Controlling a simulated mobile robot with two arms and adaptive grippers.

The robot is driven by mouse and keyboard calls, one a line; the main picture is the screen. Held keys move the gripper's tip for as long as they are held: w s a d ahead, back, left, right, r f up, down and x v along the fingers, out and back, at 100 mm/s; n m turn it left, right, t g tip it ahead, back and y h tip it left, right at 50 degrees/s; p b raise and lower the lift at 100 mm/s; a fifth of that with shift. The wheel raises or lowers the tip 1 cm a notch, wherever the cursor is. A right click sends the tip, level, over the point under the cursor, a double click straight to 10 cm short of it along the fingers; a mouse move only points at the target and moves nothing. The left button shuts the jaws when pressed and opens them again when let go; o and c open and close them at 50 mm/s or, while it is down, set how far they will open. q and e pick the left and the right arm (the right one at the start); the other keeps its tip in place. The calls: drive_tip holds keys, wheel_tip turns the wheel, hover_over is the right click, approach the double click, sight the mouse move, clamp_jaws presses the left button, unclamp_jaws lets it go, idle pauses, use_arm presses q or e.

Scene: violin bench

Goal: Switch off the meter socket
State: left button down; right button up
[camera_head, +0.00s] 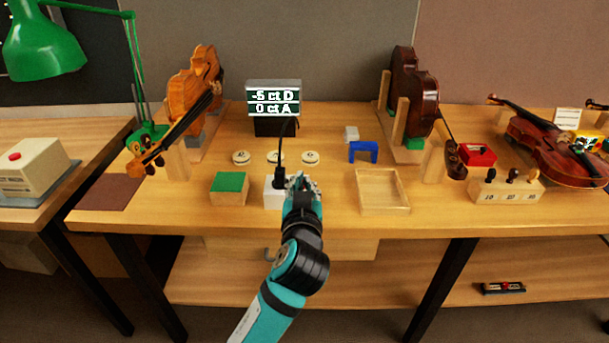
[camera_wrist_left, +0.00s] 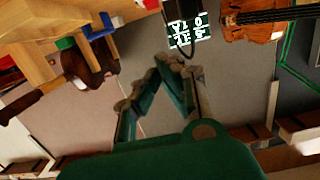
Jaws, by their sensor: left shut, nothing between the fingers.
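The meter (camera_head: 274,98) stands at the back middle of the bench with its display lit, reading "-5 ct D" over "0 ct A". The display also shows, turned round, in the left wrist view (camera_wrist_left: 188,31). A black cord runs from the meter down to a black plug (camera_head: 280,179) in a small white socket block (camera_head: 270,194). My left gripper (camera_head: 302,182) is shut and empty, just right of the plug and block, and hides the block's right side. I cannot tell whether it touches the block. A switch on the block cannot be made out. My right gripper is not in view.
A green-topped block (camera_head: 230,187) stands left of the socket and a shallow wooden tray (camera_head: 383,192) right of it. Three round discs lie behind, one of them here (camera_head: 310,157). A blue bracket (camera_head: 363,151) and violins on stands are further out.

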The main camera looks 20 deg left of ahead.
use_arm(q)
drive_tip(key=p+x, duration=0.1)
drive_tip(key=x, duration=0.8)
drive_tip(key=shift+w+r, duration=0.1)
drive_tip(key=shift+w, duration=0.05)
drive_tip(key=f, duration=0.1)
drive_tip(key=w+f, duration=0.1)
drive_tip(key=f, duration=0.1)
drive_tip(key=shift+a+f+p, duration=0.15)
drive_tip(key=shift+a+p, duration=0.05)
drive_tip(key=shift+p, duration=0.1)
drive_tip(key=shift+f, duration=0.5)
